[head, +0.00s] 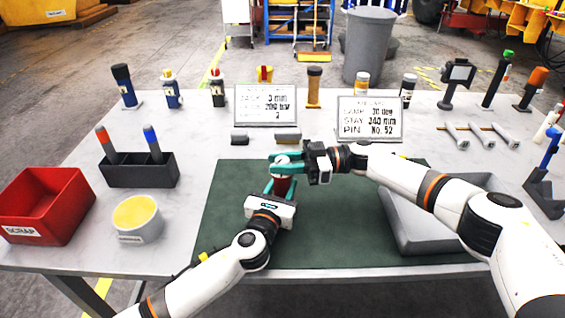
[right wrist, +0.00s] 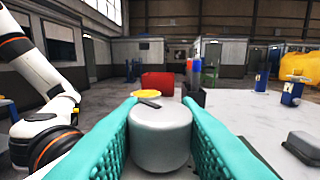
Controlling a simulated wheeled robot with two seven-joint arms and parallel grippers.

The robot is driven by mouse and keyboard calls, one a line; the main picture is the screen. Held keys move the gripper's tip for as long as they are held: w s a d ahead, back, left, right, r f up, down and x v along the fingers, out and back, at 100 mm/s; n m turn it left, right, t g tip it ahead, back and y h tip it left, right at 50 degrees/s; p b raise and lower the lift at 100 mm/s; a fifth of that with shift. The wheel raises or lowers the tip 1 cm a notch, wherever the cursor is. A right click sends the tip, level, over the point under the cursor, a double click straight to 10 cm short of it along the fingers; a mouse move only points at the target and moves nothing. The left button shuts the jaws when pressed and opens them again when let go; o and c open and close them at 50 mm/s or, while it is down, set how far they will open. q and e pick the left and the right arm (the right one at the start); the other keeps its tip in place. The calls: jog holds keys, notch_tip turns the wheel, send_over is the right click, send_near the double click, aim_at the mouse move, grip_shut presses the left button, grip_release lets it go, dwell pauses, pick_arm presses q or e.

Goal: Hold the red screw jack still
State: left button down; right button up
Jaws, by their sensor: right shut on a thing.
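The red screw jack (head: 281,186) stands upright on the green mat (head: 331,222), its pale round head on top. My right gripper (head: 284,163) reaches in from the right and is shut on that head. In the right wrist view the pale grey head (right wrist: 160,138) sits between the two teal fingers. My left gripper (head: 280,187) comes from the front, lower down, with a finger on either side of the red body. I cannot tell whether those fingers touch it. The fingers hide much of the jack.
A grey tray (head: 398,226) lies right of the jack, under my right arm. A red scrap bin (head: 45,212), a yellow-topped round tub (head: 138,218) and a dark marker holder (head: 139,172) stand left. Two sign cards (head: 265,105) (head: 370,119) stand behind. The mat's front is mostly clear.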

aim_at(282, 159)
jog(key=shift+w+r+n+g+h, duration=0.1)
jog(key=shift+w+n+g+h, duration=0.1)
jog(key=shift+n+g, duration=0.35)
jog(key=shift+w+r+n+g+h, duration=0.15)
jog(key=shift+n+g, duration=0.2)
jog(key=shift+g, duration=0.4)
jog(key=shift+f, duration=0.1)
jog(key=shift+s+f+n+g, duration=0.2)
jog(key=shift+s+n+g, duration=0.1)
jog(key=shift+g, duration=0.3)
jog(key=o, duration=1)
jog(key=shift+r, duration=0.1)
notch_tip(282, 159, up, 10)
jog(key=shift+f, duration=0.1)
